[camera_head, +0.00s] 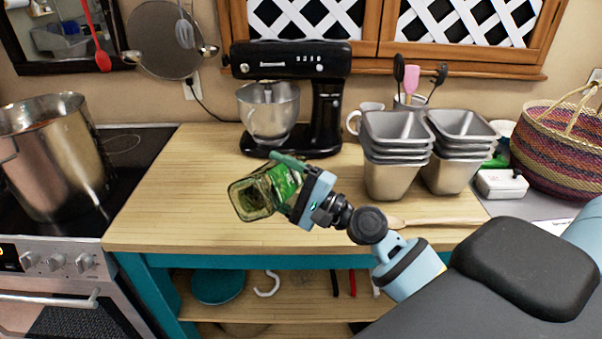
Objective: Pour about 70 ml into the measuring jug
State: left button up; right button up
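My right gripper (287,187) comes in from the right and is shut on a green glass bottle (252,198) with a green label. The bottle is tilted, with its squarish end toward the lower left, above the front part of the wooden worktop. Its other end is hidden at the gripper, and I cannot tell whether liquid is leaving it. No measuring jug can be made out clearly. A pale handled vessel (353,122) stands partly hidden behind the metal tins, and I cannot tell whether it is the jug. My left gripper is not in view.
A black stand mixer (325,100) with a steel bowl stands at the back of the worktop (180,200). Stacked metal tins (390,180), a wooden spoon (440,221) and a woven basket (560,150) are to the right. A large pot (55,160) is on the stove. The worktop's left part is clear.

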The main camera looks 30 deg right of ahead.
jog(key=shift+s+a+f+n, duration=0.15)
jog(key=shift+a+f+n, duration=0.05)
jog(key=shift+f+n, duration=0.7)
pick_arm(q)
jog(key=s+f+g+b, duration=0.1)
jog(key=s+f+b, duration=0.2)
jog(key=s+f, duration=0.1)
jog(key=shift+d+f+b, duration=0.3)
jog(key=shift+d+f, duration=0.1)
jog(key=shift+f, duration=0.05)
pick_arm(e)
jog(key=f+n, duration=0.1)
jog(key=f+n+y, duration=0.1)
jog(key=f+n, duration=0.1)
jog(key=shift+s+a+f+g+y, duration=0.1)
jog(key=shift+s+a+g+y, duration=0.1)
jog(key=shift+a+g+y, duration=0.15)
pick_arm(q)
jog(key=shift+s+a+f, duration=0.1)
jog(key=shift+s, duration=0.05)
pick_arm(e)
jog(key=shift+d, duration=0.1)
